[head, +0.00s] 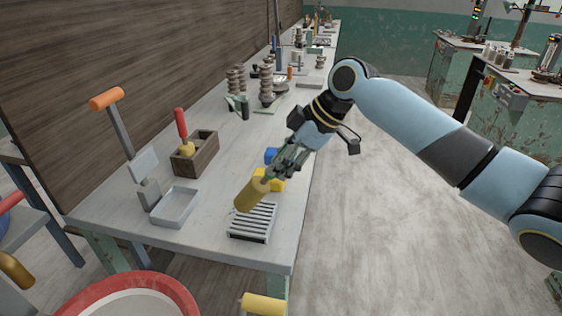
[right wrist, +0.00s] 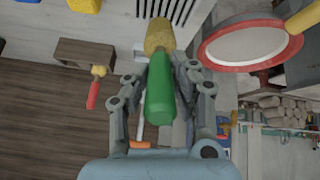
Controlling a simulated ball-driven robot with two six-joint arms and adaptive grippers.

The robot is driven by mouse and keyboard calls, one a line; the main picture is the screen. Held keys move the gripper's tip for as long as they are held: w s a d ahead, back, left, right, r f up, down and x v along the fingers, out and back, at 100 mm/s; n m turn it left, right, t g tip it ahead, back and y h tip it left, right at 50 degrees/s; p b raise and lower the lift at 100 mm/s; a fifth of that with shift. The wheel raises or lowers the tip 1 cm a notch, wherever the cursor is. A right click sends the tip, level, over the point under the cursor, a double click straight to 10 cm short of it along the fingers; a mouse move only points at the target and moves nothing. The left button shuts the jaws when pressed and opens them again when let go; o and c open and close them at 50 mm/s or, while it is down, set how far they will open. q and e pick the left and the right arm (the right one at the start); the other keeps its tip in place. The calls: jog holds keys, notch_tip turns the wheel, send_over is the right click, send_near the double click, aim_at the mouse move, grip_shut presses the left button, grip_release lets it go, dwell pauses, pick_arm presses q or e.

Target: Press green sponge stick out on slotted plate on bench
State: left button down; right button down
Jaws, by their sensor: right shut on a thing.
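My right gripper (head: 278,172) is shut on the green sponge stick, around its green handle (right wrist: 160,94). The stick's yellow sponge head (head: 251,195) points down and toward the bench's near end, tilted. It also shows in the right wrist view (right wrist: 159,36), beyond the fingers. The slotted plate (head: 263,232), pale with dark slots, lies on the bench near its front right corner. The sponge's lower end overlaps the plate's far left edge in the head view; I cannot tell whether they touch. My left gripper is not in view.
A wooden box (head: 196,160) with a red-handled stick (head: 181,125) stands to the left on the bench (head: 120,205). A shallow grey tray (head: 176,207) lies left of the plate. Yellow (head: 270,180) and blue (head: 271,155) objects sit behind the plate. A red-rimmed round thing (head: 130,290) stands in front.

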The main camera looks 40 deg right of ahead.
jog(key=shift+s+f+b, duration=0.1)
jog(key=shift+f+b, duration=0.35)
jog(key=shift+f, duration=0.35)
dwell(1.0)
notch_tip(320, 180, up, 7)
jog(key=p, duration=0.7)
jog(key=shift+r, duration=0.1)
dwell(0.3)
